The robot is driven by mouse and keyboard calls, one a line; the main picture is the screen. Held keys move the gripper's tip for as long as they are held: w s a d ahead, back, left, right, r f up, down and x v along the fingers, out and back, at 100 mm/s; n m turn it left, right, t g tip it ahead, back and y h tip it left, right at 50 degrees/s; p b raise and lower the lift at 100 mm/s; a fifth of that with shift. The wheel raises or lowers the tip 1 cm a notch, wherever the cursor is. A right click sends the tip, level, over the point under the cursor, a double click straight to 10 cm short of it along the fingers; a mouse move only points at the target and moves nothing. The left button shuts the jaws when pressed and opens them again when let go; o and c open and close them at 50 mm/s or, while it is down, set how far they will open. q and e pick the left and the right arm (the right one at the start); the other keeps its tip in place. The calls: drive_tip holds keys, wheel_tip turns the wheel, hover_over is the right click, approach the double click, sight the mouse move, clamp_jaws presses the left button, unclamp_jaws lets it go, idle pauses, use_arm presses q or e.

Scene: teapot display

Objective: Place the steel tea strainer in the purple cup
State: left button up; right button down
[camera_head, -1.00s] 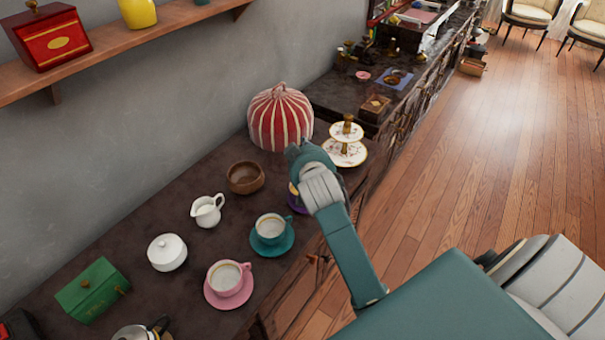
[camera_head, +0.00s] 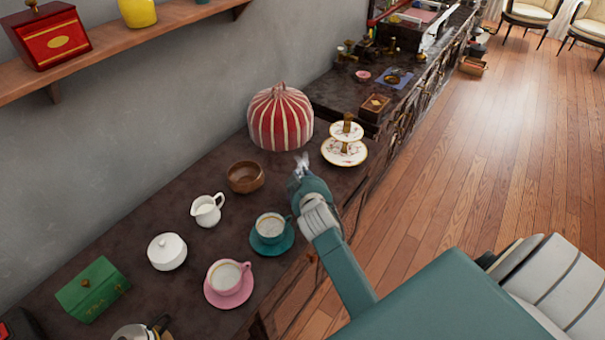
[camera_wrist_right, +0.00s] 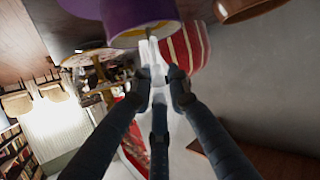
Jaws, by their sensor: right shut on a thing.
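My right gripper (camera_head: 300,168) is above the dark counter, between the brown bowl and the tiered stand. It is shut on a small pale, shiny thing, the steel tea strainer (camera_head: 302,159); its shape is largely blurred. In the right wrist view, my gripper's fingertips (camera_wrist_right: 160,80) pinch this whitish strainer (camera_wrist_right: 152,52). The purple cup (camera_wrist_right: 140,14) shows at the top of that view, its rim close to the strainer's end; I cannot tell whether they touch. In the head view the purple cup is hidden behind my right gripper. My left gripper is out of view.
A teal cup (camera_head: 270,227) and a pink cup (camera_head: 226,278) stand on saucers nearby. A brown bowl (camera_head: 245,177), a white creamer (camera_head: 207,210), a striped dome (camera_head: 280,118) and a tiered stand (camera_head: 345,150) surround the gripper. The counter's right edge is close.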

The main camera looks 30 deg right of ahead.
drive_tip(key=shift+f, duration=0.2)
drive_tip(key=c, duration=1.7)
unclamp_jaws()
drive_tip(key=shift+r, duration=0.1)
drive_tip(key=shift+o, duration=0.2)
drive_tip(key=shift+r, duration=0.1)
drive_tip(key=v, duration=1.2)
drive_tip(key=shift+b, duration=0.4)
